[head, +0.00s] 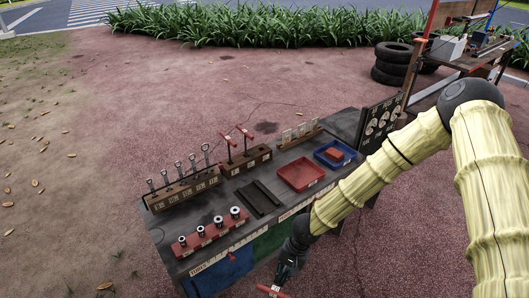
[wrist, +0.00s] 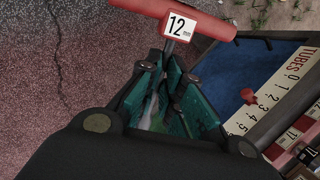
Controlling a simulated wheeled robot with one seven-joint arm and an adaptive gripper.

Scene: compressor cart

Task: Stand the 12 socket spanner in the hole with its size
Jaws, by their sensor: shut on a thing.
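The 12 socket spanner has a red T-handle (wrist: 180,17) with a white "12 mm" label; it fills the top of the wrist view, and its red handle also shows at the bottom edge of the head view (head: 271,291). My gripper (wrist: 172,72) is shut on its thin metal shank just under the handle. The rest of the shank and the socket end are hidden. In the head view my gripper (head: 283,272) is off the bench's front edge. A wooden block (head: 250,163) at the back of the bench holds two upright red T-handled spanners; its hole sizes are too small to read.
The dark bench (head: 170,236) carries a spanner block (head: 180,193), a red socket rack (head: 213,236), a red tray (head: 300,174), a blue tray (head: 334,153) and a dark grooved holder (head: 259,198). A "TUBES" scale (wrist: 270,97) runs along its front edge.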

